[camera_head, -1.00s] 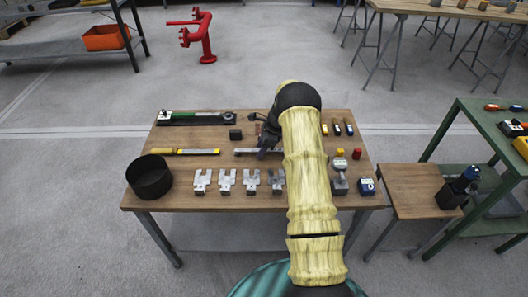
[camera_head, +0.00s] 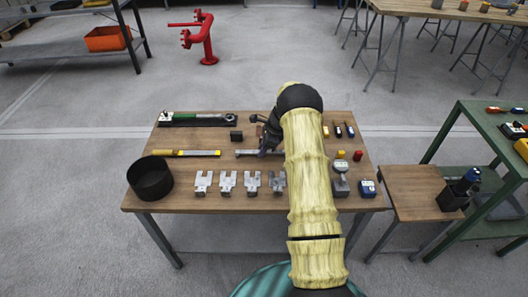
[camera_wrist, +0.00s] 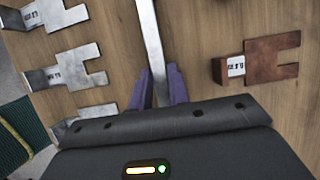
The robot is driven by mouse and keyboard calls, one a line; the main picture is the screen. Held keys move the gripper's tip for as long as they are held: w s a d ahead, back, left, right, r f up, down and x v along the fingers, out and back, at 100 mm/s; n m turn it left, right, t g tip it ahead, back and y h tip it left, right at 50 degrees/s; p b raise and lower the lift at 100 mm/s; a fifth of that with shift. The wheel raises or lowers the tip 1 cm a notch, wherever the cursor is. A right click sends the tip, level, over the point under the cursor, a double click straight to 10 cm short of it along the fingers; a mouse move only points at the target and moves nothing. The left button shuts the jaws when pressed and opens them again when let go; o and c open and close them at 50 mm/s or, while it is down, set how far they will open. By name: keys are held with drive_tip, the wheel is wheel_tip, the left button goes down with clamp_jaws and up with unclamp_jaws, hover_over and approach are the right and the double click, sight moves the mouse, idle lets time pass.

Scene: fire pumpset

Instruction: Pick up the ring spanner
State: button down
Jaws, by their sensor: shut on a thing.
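The ring spanner (camera_head: 246,152) is a long silver bar near the middle of the wooden table. It also shows in the wrist view as a bright shaft (camera_wrist: 152,40) running up from between the jaws. My gripper (camera_head: 265,150) is over the spanner's right part. In the wrist view its purple fingers (camera_wrist: 160,88) stand on both sides of the shaft and are shut on it. The spanner's ring ends are hidden or out of view. I cannot tell whether the spanner is clear of the table.
Several silver forked plates (camera_head: 228,182) stand in front of the spanner. A rusty forked plate (camera_wrist: 272,58) lies right of the shaft in the wrist view. A black round bin (camera_head: 150,180), a yellow-handled tool (camera_head: 190,153) and a dark block (camera_head: 236,135) are also on the table.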

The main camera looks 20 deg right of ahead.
wheel_tip(320, 180, up, 10)
drive_tip(key=shift+p, duration=0.3)
idle(0.6)
drive_tip(key=s+a+r+n+g+h+p, duration=0.2)
drive_tip(key=s+a+n+p, duration=0.5)
drive_tip(key=n, duration=0.4)
drive_tip(key=s+a+r+n+g+h+p, duration=0.2)
drive_tip(key=s+a+n+p, duration=0.5)
drive_tip(key=n, duration=0.4)
drive_tip(key=shift+s+a+r+n+g+p, duration=0.35)
drive_tip(key=shift+s+r+g+p, duration=0.2)
drive_tip(key=shift+s+r+g, duration=0.45)
drive_tip(key=shift+s+f, duration=0.15)
drive_tip(key=shift+f, duration=0.05)
